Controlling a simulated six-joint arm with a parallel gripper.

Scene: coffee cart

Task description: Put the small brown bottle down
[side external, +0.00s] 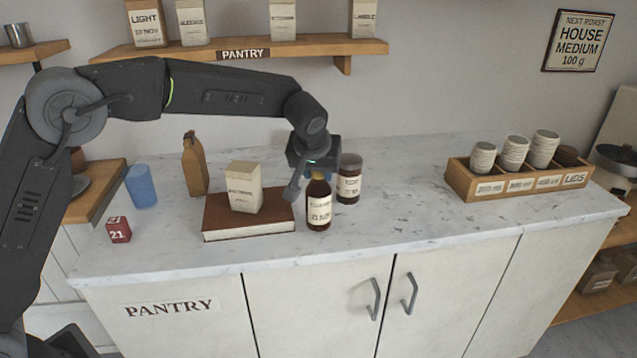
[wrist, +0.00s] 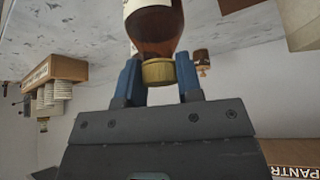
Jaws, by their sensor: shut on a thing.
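The small brown bottle (side external: 319,212) has a pale label and stands upright at the counter's middle, at or just above the marble top; I cannot tell whether its base touches. My gripper (side external: 317,176) is above it, shut on its neck and cap. In the wrist view, the blue fingertips of my gripper (wrist: 159,78) sit on either side of the bottle's (wrist: 158,45) gold cap (wrist: 158,72). The marble counter (side external: 400,215) is partly hidden behind the bottle.
A dark labelled jar (side external: 349,187) stands close right of the bottle. A brown book (side external: 222,225) carrying a cream packet (side external: 244,187) is close left. A wooden cup rack (side external: 470,188) stands at the right. The counter between jar and rack is clear.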

